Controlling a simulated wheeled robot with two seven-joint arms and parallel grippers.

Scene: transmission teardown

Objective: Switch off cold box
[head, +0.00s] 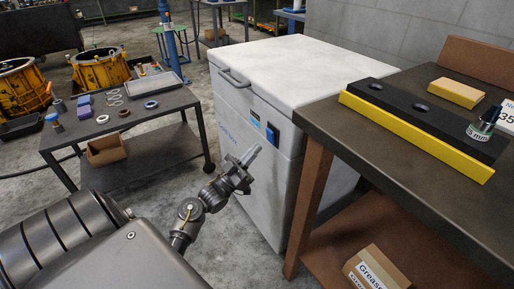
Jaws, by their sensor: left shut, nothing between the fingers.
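The cold box (262,75) is a large white chest in the middle of the head view, with its lid down and a dark handle (234,78) on its front. A small panel with a blue display (256,116) and a dark switch (271,133) sits on the front, near the right edge. My left gripper (253,151) is shut and empty. In the picture it is just below and left of the switch, in front of the cold box; I cannot tell whether it touches the box. My right gripper is out of view.
A workbench (420,85) stands at the right, bearing a black and yellow block (420,125) and a tan block (460,92). A box labelled Grease (375,272) is on its lower shelf. A cart (150,115) with small parts stands at left.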

